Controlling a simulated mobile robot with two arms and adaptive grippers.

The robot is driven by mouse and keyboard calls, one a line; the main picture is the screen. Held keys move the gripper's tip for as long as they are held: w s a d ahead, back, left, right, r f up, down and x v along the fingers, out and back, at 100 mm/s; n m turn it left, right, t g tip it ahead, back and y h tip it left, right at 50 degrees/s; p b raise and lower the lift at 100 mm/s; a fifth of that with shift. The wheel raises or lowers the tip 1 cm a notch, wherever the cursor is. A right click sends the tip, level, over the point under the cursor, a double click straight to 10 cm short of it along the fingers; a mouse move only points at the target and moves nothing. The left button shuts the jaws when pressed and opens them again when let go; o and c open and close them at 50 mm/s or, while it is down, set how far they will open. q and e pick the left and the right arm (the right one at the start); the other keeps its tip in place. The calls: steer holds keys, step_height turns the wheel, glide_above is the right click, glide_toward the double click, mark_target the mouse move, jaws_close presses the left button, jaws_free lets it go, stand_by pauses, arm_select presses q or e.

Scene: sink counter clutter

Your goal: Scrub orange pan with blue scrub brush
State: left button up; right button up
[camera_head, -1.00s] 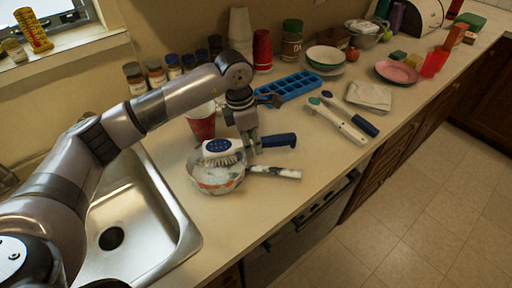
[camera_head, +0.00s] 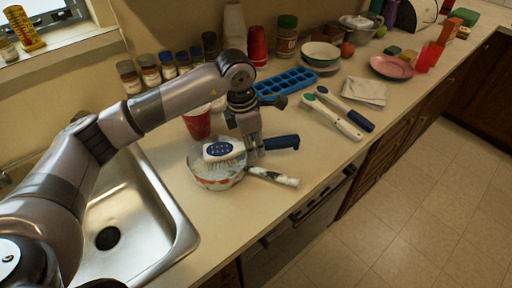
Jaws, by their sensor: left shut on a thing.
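The orange pan (camera_head: 217,181) sits on the counter right of the sink, with whitish patches over its orange side. Its pale, mottled handle (camera_head: 273,177) points right. My left gripper (camera_head: 254,153) is above the pan's right side, shut on the blue scrub brush (camera_head: 281,143). The brush's blue handle sticks out to the right of the fingers. Its white, blue-dotted head (camera_head: 222,149) is over the pan with the bristles facing down. I cannot tell whether the bristles touch the pan's inside, part of which the brush hides. My right gripper is not in view.
A red cup (camera_head: 197,122) stands just behind the pan. A blue ice tray (camera_head: 286,81) lies behind the gripper. Two more brushes (camera_head: 335,117) lie to the right, near a folded cloth (camera_head: 357,91). The steel sink (camera_head: 151,205) is at left. The counter's front strip is clear.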

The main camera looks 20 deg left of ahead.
arm_select(q)
steer(key=shift+w+a+b, duration=0.15)
steer(key=shift+w+a, duration=0.15)
steer(key=shift+a, duration=0.4)
steer(key=shift+w+a+b, duration=0.15)
steer(key=shift+w+a, duration=0.1)
steer(key=shift+a, duration=0.45)
steer(key=shift+s+d+r, duration=0.1)
steer(key=shift+s+d, duration=0.1)
steer(key=shift+d, duration=0.95)
steer(key=shift+s+d+r, duration=0.1)
steer(key=shift+s+d, duration=0.05)
steer(key=shift+d, duration=0.95)
steer(key=shift+r+p, duration=1.25)
steer(key=shift+r, duration=1.75)
steer(key=shift+r+p, duration=0.85)
steer(key=shift+r, duration=0.65)
